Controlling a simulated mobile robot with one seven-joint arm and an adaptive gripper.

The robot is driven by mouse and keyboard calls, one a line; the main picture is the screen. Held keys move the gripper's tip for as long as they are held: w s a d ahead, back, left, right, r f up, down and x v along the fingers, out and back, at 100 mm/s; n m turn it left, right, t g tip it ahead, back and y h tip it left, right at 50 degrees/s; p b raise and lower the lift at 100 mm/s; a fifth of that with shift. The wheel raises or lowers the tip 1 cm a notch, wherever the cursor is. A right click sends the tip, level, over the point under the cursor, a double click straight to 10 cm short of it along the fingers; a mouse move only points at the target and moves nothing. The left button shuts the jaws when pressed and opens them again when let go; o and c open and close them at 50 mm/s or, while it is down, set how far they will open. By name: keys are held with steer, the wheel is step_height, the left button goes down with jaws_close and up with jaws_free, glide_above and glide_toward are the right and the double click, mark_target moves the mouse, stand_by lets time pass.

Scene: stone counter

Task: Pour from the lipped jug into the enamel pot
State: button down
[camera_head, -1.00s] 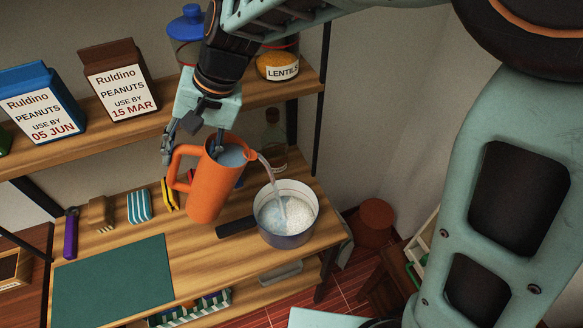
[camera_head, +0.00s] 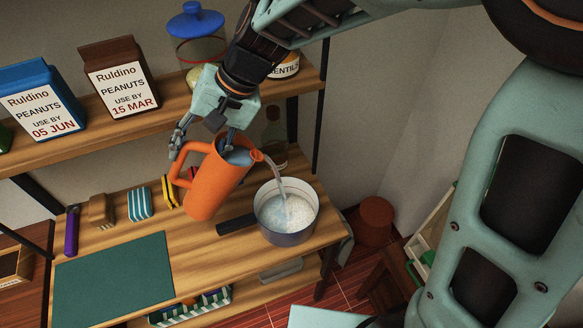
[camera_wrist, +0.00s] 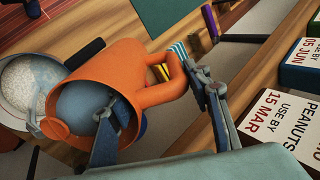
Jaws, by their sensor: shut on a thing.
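The pot has a dark handle at left and holds pale liquid with white froth or grains. My gripper (camera_head: 205,142) is shut on the jug at its upper rim and handle side. In the wrist view the jug (camera_wrist: 130,82) shows its open mouth with liquid, one finger inside the mouth and another by the handle. The pot (camera_wrist: 22,88) is at left there.
A green mat (camera_head: 112,280) lies at the left front of the counter. A brown block (camera_head: 101,210), a striped block (camera_head: 139,204) and a dark bottle (camera_head: 274,140) stand near the back. Peanut cartons (camera_head: 120,82) and jars stand on the shelf above.

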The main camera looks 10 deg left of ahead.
mark_target(200, 168)
steer(key=shift+w+d+y, duration=0.3)
steer(key=shift+d+y, duration=0.2)
steer(key=shift+d, duration=0.1)
stand_by(0.4)
steer(key=shift+d+f+y, duration=0.3)
steer(key=shift+f+y, duration=0.2)
steer(key=shift+f, duration=0.4)
steer(key=shift+w+d+f, duration=0.1)
steer(key=shift+d+f, duration=0.05)
steer(key=shift+f, duration=0.25)
steer(key=shift+d+f+g+y, duration=0.2)
steer(key=shift+f+g+y, duration=0.2)
steer(key=shift+f+y, duration=0.15)
steer(key=shift+w+d+f+y+b, duration=0.15)
steer(key=shift+d+f+y+b, duration=0.35)
steer(key=shift+y+b, duration=0.2)
stand_by(1.5)
steer(key=shift+w+d+f+g+y+b, duration=0.1)
steer(key=shift+d+f+g+y+b, duration=0.25)
steer(key=shift+b, duration=0.35)
steer(key=shift+w+d+f+g+y+b, duration=0.1)
steer(key=shift+d+f+y+b, duration=0.05)
steer(key=shift+f+y+b, duration=0.4)
stand_by(1.7)
